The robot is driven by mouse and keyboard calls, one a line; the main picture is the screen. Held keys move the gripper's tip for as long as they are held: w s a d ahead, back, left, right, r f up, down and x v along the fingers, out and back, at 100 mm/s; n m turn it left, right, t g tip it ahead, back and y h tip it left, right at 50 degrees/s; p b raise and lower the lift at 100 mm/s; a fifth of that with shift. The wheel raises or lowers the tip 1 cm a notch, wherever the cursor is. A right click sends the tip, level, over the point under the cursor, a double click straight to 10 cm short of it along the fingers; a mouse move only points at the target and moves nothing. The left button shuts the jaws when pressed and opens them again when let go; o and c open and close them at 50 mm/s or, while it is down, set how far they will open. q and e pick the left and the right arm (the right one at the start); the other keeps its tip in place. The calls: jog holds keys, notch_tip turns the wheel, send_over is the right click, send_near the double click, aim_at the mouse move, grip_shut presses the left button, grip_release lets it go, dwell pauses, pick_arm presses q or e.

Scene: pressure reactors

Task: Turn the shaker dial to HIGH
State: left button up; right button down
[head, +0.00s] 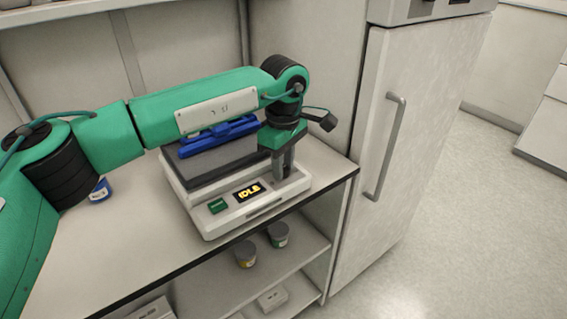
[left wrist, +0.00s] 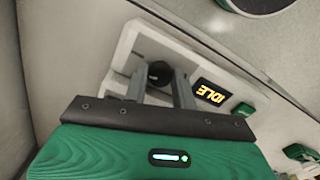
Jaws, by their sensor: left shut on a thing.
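The shaker (head: 215,219) is a white box on the bench with a dark top platform. Its front panel has a green button (head: 217,206) and a display (head: 248,192) that reads IDLE in yellow. The dial is a dark round knob (left wrist: 159,73) at the panel's right end; in the head view my gripper hides it. My left gripper (head: 284,172) points down over that end of the panel. In the left wrist view its two grey fingers (left wrist: 160,85) stand on either side of the knob, shut on it. The dial's setting marks cannot be read. My right gripper is not in view.
A blue rack-like piece (head: 218,134) sits on the shaker's platform behind my forearm. A blue-labelled jar (head: 100,190) stands on the bench at left. Jars (head: 246,254) stand on the shelf below. A tall fridge-like cabinet (head: 420,120) stands close at right.

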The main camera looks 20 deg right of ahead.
pick_arm(q)
jog(key=m, duration=0.5)
jog(key=shift+r, duration=0.15)
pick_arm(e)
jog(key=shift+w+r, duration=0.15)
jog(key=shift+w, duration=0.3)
pick_arm(q)
jog(key=shift+m, duration=0.3)
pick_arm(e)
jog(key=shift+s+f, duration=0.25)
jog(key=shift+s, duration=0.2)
pick_arm(q)
jog(key=o, duration=1)
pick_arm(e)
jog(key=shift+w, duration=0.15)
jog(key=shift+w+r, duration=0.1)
